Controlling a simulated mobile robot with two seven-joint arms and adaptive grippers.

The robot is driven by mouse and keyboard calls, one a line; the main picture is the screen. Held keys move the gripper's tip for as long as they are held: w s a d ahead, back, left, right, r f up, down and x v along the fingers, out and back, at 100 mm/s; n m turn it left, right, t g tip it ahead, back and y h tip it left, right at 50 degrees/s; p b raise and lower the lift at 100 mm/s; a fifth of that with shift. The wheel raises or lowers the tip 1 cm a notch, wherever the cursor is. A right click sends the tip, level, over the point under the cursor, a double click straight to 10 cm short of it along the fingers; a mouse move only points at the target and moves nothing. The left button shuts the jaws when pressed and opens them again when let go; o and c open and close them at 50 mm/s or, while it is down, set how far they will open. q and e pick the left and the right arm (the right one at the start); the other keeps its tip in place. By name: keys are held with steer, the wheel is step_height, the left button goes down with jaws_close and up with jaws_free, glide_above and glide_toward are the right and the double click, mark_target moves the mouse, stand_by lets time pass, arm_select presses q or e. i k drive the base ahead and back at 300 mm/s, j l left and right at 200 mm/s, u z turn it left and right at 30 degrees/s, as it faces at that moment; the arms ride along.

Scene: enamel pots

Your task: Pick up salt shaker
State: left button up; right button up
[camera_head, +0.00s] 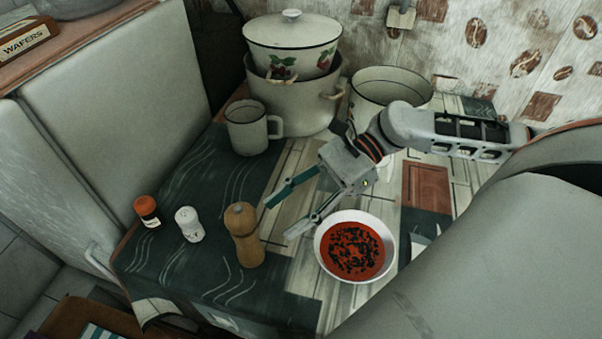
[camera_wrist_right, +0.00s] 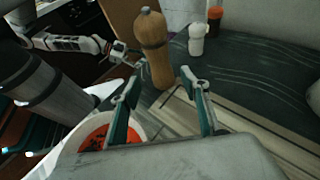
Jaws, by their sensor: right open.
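The salt shaker (camera_head: 189,224) is small and white with a rounded top, and stands upright on the dark tablecloth between a wooden pepper mill (camera_head: 244,236) and an orange-capped shaker (camera_head: 147,211). It also shows at the top of the right wrist view (camera_wrist_right: 197,38). My right gripper (camera_head: 280,219) is open and empty, to the right of the pepper mill. The mill stands between it and the salt shaker in the head view. My left gripper (camera_wrist_right: 122,52) shows small in the right wrist view, behind the mill; its jaw opening is unclear.
A bowl of red soup (camera_head: 355,247) stands just beside my right gripper. A white mug (camera_head: 250,128) and enamel pots (camera_head: 292,104) stand at the back. The table edge lies close to the shakers. Dark cloth between the mug and shakers is clear.

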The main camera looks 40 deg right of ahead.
mark_target(187, 217)
steer(key=k+j, duration=0.75)
steer(key=k, duration=0.1)
